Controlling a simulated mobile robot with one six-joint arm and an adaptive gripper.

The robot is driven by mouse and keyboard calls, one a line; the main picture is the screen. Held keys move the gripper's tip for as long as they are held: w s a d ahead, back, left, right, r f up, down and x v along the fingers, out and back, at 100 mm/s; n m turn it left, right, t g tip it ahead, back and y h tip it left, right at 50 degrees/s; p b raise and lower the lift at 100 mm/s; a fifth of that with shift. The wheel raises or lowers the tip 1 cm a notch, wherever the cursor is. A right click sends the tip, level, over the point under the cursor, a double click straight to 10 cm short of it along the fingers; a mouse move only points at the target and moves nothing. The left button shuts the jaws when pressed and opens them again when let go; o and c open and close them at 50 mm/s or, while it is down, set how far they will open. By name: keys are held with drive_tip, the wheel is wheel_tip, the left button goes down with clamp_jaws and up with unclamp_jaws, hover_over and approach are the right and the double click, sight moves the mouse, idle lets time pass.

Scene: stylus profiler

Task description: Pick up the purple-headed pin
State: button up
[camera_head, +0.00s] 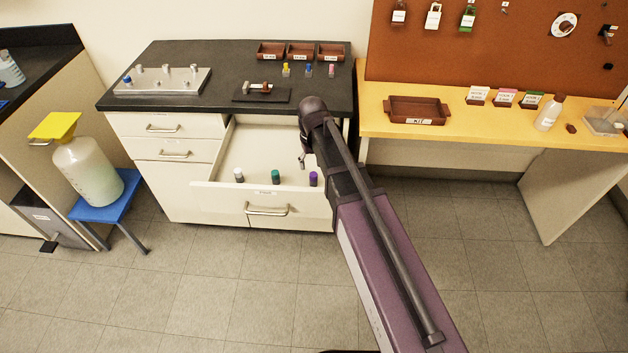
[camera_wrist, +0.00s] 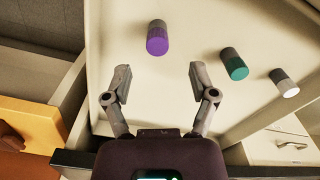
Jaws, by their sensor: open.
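The purple-headed pin (camera_head: 313,178) stands in the open drawer (camera_head: 235,160), near its front right corner. In the head view my gripper (camera_head: 302,161) is mostly hidden by my arm, over the right part of the drawer.
A teal pin (camera_wrist: 233,63) and a white-and-grey pin (camera_wrist: 284,82) stand in the same drawer, in a row with the purple one. The drawer front (camera_head: 260,205) and side walls bound the space. The black counter (camera_head: 215,95) overhangs behind, and a yellow table (camera_head: 460,125) stands right.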

sight(313, 174)
idle(0.4)
drive_tip(key=shift+w+d+f+b, duration=0.1)
drive_tip(key=shift+w+f+b, duration=0.05)
drive_tip(key=shift+f+b, duration=2.5)
clamp_jaws()
